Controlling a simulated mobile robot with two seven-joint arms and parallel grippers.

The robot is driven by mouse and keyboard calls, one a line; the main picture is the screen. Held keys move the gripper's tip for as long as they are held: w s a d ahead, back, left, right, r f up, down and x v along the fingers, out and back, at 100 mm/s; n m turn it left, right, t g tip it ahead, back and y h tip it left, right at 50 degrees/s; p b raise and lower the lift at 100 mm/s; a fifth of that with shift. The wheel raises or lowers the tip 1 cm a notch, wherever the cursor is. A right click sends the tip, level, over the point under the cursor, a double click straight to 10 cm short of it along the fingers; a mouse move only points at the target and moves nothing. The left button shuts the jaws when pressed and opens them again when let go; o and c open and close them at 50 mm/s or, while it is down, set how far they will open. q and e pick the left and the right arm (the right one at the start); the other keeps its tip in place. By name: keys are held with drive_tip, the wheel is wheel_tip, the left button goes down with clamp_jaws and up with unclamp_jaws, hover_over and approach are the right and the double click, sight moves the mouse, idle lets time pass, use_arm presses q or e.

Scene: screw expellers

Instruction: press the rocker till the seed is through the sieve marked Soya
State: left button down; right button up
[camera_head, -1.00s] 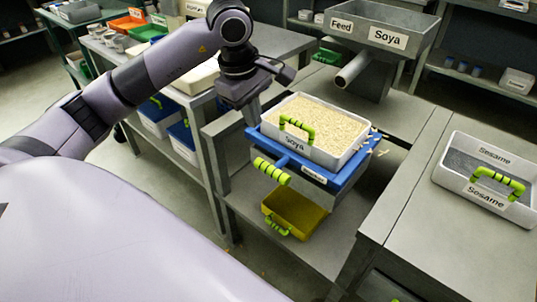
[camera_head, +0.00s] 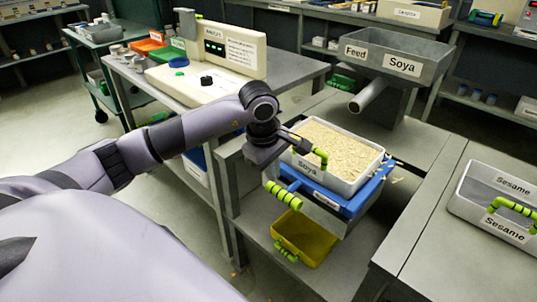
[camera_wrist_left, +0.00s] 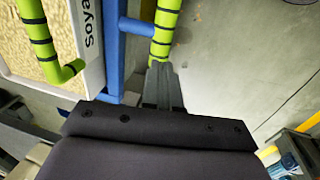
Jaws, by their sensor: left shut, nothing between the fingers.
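The sieve marked Soya (camera_head: 311,172) is a white tray full of pale seed (camera_head: 338,148), set on a blue frame (camera_head: 352,208). A green-ribbed bar (camera_head: 283,195) sticks out from the frame's front on a blue arm; I take it for the rocker. My left gripper (camera_head: 270,168) points down by the tray's left side, near this bar; its fingertips are mostly hidden there. In the left wrist view the fingers (camera_wrist_left: 160,76) are shut and empty at the end of the green bar (camera_wrist_left: 163,30); I cannot tell whether they touch it. My right gripper is out of view.
A yellow tray (camera_head: 305,240) sits below the frame. A grey feed hopper marked Soya (camera_head: 398,62) with a spout stands behind. A Sesame sieve (camera_head: 480,215) is on the right bench. A cream control panel (camera_head: 232,50) stands at the back left. Some seed lies spilled beside the frame.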

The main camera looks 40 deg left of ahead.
sight(272, 192)
use_arm(q)
drive_tip(key=shift+w+f, duration=0.2)
drive_tip(key=shift+f, duration=0.7)
drive_tip(key=shift+w+f, duration=0.15)
drive_tip(key=shift+f, duration=0.7)
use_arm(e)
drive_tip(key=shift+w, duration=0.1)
